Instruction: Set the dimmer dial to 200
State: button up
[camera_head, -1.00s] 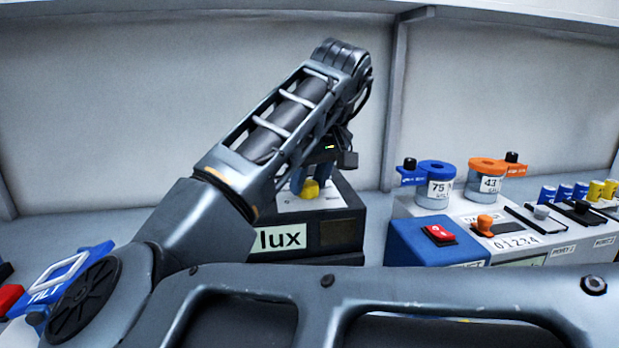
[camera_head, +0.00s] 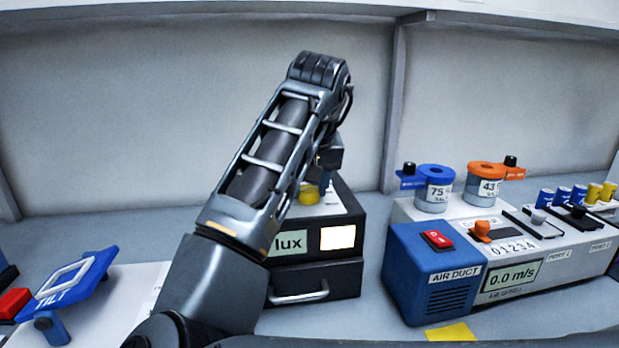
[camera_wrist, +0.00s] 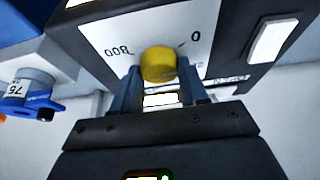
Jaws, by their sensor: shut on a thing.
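The yellow dimmer dial (camera_head: 308,194) sits on the white top plate of the black lux box (camera_head: 350,236). In the wrist view the yellow dial (camera_wrist: 158,65) stands between my two fingers, with the marks 0 and 800 on the plate around it. My gripper (camera_wrist: 158,84) is shut on the dial. In the head view my gripper (camera_head: 322,184) is partly hidden behind my arm. The dial's pointer and exact setting cannot be read.
A drawer with a silver handle (camera_head: 298,293) is under the lux box. To the right stand a blue air duct unit (camera_head: 425,277) reading 0.0 m/s and a grey port panel (camera_head: 545,240) with lidded pots. A blue tilt stand (camera_head: 72,283) is at the left.

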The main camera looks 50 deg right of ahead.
jog(key=m+g+p, duration=0.1)
jog(key=m, duration=0.2)
jog(key=shift+r+m+h+p, duration=0.1)
jog(key=shift+m+h+p, duration=0.2)
jog(key=shift+h, duration=0.1)
jog(key=shift+w+a+m+g+h+p, duration=0.1)
jog(key=shift+m+g+h+p, duration=0.4)
jog(key=shift+m, duration=1.3)
jog(key=shift+g, duration=0.3)
jog(key=o, duration=1)
jog(key=shift+o, duration=0.2)
jog(key=v, duration=0.7)
jog(key=shift+r, duration=0.3)
jog(key=shift+a, duration=0.1)
